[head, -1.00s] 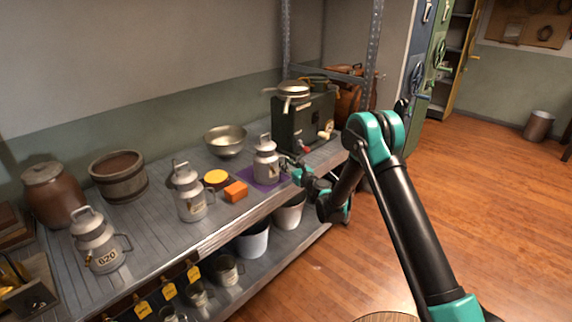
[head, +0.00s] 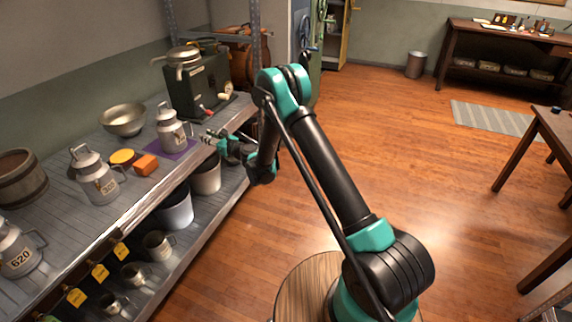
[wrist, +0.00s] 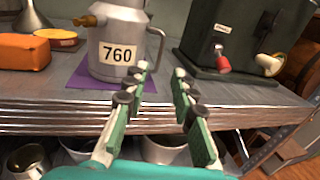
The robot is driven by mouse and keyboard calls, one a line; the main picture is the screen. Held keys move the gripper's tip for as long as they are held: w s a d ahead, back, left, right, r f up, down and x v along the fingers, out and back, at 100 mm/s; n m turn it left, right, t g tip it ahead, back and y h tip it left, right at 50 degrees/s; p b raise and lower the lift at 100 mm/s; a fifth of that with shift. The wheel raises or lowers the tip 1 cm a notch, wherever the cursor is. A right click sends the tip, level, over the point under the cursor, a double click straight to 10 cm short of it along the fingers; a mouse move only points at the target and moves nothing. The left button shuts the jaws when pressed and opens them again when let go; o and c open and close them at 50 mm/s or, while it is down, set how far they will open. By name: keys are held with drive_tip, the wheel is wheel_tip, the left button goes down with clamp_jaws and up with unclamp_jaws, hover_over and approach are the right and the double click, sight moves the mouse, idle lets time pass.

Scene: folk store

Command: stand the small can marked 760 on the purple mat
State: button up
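The small grey can marked 760 (wrist: 118,45) stands upright on the purple mat (wrist: 82,82) in the wrist view. Its label faces my wrist camera, and its handle is on the right. In the head view the can (head: 172,130) also stands on the mat (head: 182,151), on the shelf top. My gripper (wrist: 162,80) is open and empty, its fingers apart just in front of the can and a little to the right. In the head view my gripper (head: 211,138) is small, at the shelf's front edge beside the can.
An orange block (head: 145,165), a yellow-topped round tin (head: 123,158) and another can (head: 97,180) stand left of the mat. A metal bowl (head: 123,119) is behind. A dark green machine (head: 198,83) stands to the right. The can marked 620 (head: 18,253) is nearest.

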drive_tip(key=s+d+r+n+g+h, duration=0.1)
drive_tip(key=s+d+r+n+h, duration=0.1)
drive_tip(key=s+d+r+n, duration=0.45)
drive_tip(key=s+d+r+n+g+h, duration=0.1)
drive_tip(key=d+n, duration=0.2)
drive_tip(key=d, duration=0.6)
drive_tip(key=s+d+r+n+g+h, duration=0.1)
drive_tip(key=s+d+r+n+h, duration=0.1)
drive_tip(key=s+d+r+n, duration=0.45)
drive_tip(key=s+d+f+n+g+h, duration=0.1)
drive_tip(key=s+d+f+n+h, duration=0.2)
drive_tip(key=s+d, duration=0.6)
drive_tip(key=s+d+f+n+g+h, duration=0.1)
drive_tip(key=s+d+f+n+h, duration=0.2)
drive_tip(key=s+d, duration=0.6)
drive_tip(key=s+d+f+n+g+h, duration=0.1)
drive_tip(key=s+d+f+n+h, duration=0.2)
drive_tip(key=s+d, duration=0.7)
drive_tip(key=d+f, duration=0.1)
drive_tip(key=d, duration=0.2)
drive_tip(key=shift+f+h, duration=0.15)
drive_tip(key=shift+h, duration=0.15)
